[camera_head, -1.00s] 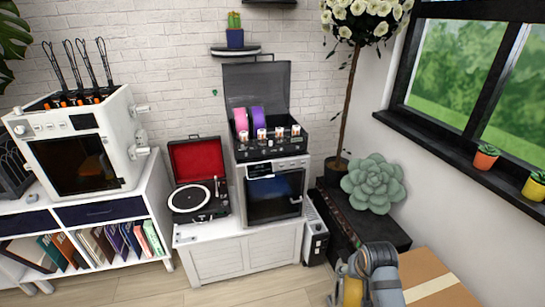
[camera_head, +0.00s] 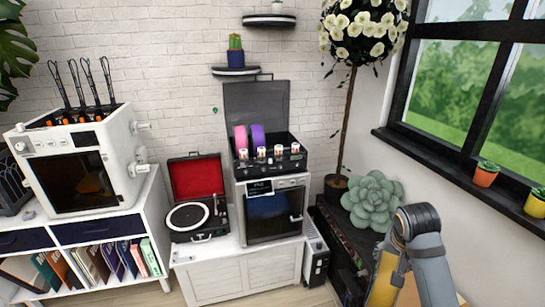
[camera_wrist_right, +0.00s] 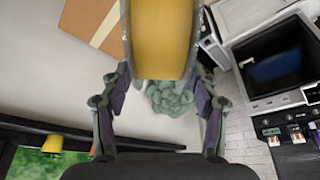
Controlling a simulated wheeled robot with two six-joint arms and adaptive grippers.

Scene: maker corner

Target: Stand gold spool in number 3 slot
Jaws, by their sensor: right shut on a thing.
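The gold spool (camera_wrist_right: 163,40) fills the top middle of the right wrist view. My right gripper (camera_wrist_right: 160,78) is shut on it, with a finger on each side. In the head view the gold spool (camera_head: 384,275) shows at the lower right, partly behind my right arm. The black slotted case (camera_head: 296,160) stands with its lid up on a white appliance. A pink spool (camera_head: 240,138) and a purple spool (camera_head: 258,136) stand in its left part. Its right part looks empty. Several white labels line its front; their numbers are too small to read. My left gripper is not in view.
A record player (camera_head: 190,217) with a red lid stands left of the white appliance (camera_head: 270,212). A green succulent (camera_head: 373,203) sits near my right arm. A flower tree (camera_head: 350,110) rises just right of the case. A cardboard box (camera_head: 408,292) lies at lower right.

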